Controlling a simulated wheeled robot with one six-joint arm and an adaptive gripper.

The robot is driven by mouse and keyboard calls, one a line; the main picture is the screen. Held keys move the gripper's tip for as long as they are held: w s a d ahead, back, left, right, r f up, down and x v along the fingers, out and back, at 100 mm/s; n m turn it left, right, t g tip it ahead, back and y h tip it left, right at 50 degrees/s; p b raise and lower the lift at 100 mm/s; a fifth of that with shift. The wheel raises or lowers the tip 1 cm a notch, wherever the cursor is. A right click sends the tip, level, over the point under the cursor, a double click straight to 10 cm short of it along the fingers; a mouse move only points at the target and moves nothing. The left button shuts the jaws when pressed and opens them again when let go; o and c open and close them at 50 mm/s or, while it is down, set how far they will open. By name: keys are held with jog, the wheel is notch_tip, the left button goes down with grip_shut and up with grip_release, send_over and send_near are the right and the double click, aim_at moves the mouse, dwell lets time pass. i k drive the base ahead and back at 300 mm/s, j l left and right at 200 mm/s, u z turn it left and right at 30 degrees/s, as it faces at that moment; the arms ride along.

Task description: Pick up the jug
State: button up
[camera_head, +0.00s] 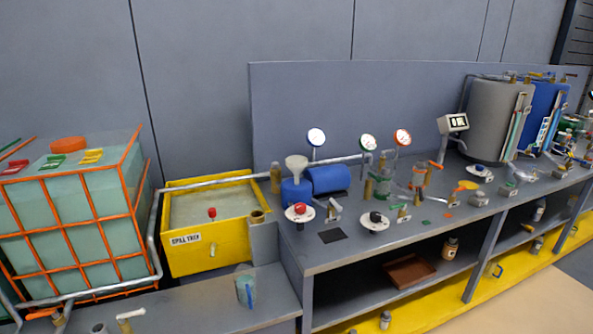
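A translucent teal container (245,289), which looks like a jug, stands upright on the low grey bench (190,311) at the bottom middle. A smaller clear and green vessel (388,178) stands on the higher grey workbench (375,234), among pipes and valves. I cannot tell for sure which of the two is the jug. My gripper does not show in this view, and nothing is seen holding either vessel.
A yellow spill tray (207,252) stands behind the low bench. A caged tank (75,215) is at the left. A blue drum (328,180), funnel (297,162) and gauges crowd the workbench. Pipe fittings (128,316) stick up at the low bench's left.

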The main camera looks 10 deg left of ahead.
aim_at(243, 276)
jog(key=i+u, duration=0.3)
jog(key=i, duration=0.4)
jog(key=i+u, duration=0.25)
jog(key=i, duration=0.4)
